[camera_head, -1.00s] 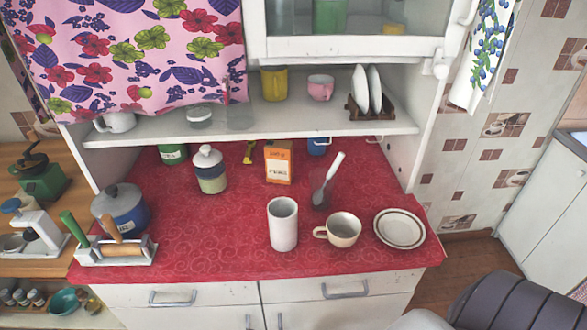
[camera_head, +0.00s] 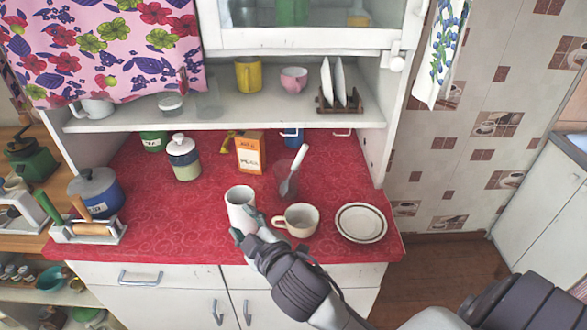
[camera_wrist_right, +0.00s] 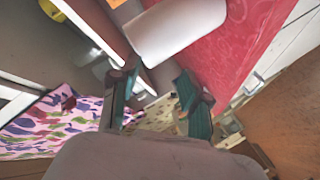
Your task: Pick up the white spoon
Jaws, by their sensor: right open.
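The white spoon (camera_head: 300,160) is on the red counter behind the cream cup, its white handle tilted up to the right. My right gripper (camera_head: 246,227) is open and empty, in front of the white cylinder (camera_head: 238,200) and front-left of the spoon. In the right wrist view, the open fingers (camera_wrist_right: 156,97) show with the white cylinder (camera_wrist_right: 180,28) just beyond them. The spoon is not clear there. My left gripper is not in view.
A cream cup (camera_head: 300,222) stands right of the gripper, and a rimmed plate (camera_head: 361,223) lies farther right. An orange-and-white box (camera_head: 250,156) and a lidded jar (camera_head: 184,160) stand behind. The shelf (camera_head: 250,118) overhangs the counter's back. The counter's left middle is clear.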

